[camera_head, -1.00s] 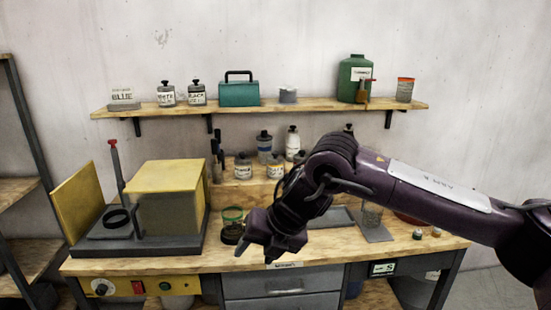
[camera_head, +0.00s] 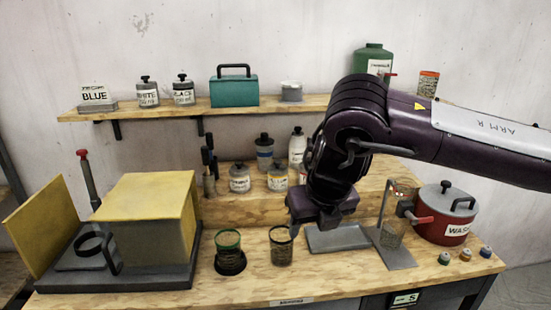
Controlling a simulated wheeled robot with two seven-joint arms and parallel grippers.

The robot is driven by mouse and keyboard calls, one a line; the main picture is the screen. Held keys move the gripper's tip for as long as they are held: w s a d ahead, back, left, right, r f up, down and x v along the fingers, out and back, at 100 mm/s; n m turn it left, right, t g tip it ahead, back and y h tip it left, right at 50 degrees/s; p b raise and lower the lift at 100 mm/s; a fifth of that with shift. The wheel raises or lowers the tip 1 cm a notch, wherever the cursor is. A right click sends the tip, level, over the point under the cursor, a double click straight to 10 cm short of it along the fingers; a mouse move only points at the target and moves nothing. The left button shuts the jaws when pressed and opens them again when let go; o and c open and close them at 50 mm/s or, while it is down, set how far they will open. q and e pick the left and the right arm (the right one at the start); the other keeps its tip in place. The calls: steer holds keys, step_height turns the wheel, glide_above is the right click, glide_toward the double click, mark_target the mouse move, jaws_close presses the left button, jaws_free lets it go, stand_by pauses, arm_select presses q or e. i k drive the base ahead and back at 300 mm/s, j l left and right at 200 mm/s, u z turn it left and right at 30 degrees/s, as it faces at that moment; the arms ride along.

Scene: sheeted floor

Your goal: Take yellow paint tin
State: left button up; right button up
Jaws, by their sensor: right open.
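No tin with a readable yellow label shows, so I cannot tell for sure which one is the yellow paint tin. A jar with a partly yellowish label (camera_head: 277,180) stands on the raised step behind. My right gripper is open and empty, above the bench, apart from these containers. My left gripper is not in view.
A yellow box (camera_head: 150,205) stands at left on a grey base. A grey tray (camera_head: 338,238), a red pot (camera_head: 443,228) and small pots (camera_head: 465,255) are at right. The wall shelf (camera_head: 215,104) holds a teal box (camera_head: 233,92) and labelled jars. The bench front is mostly clear.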

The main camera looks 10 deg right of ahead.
mark_target(277, 166)
steer(key=i, duration=1.35)
